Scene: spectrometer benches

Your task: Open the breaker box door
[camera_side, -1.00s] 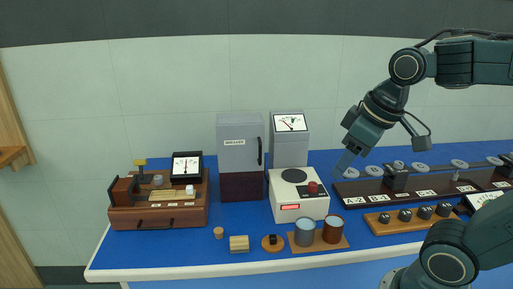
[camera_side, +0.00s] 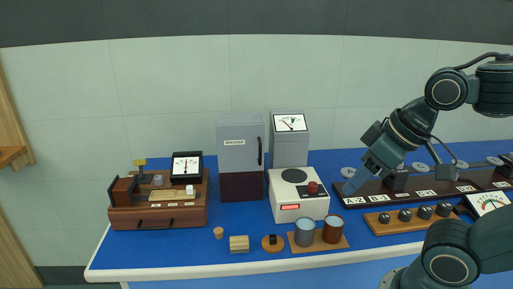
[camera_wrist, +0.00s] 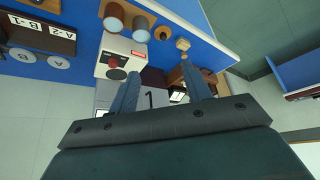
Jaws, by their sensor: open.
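The grey breaker box (camera_side: 232,150) stands on a dark red block at the middle back of the bench, with a "BREAKER" label. Its door looks shut, and a black upright handle (camera_side: 259,151) is on the right side of the front. My gripper (camera_side: 355,182) is open and empty, well to the right of the box and pointing down and left. In the wrist view, the two fingers (camera_wrist: 165,88) are spread apart. The grey box front (camera_wrist: 160,98) and its dark handle (camera_wrist: 150,98) show between them, some way off and partly hidden by my gripper.
A white hotplate unit (camera_side: 300,202) with a red knob stands between the box and my gripper. A grey meter box (camera_side: 289,150) is right of the breaker box. Two cans (camera_side: 304,232) stand in front. A labelled dark rail (camera_side: 420,185) lies beneath my gripper.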

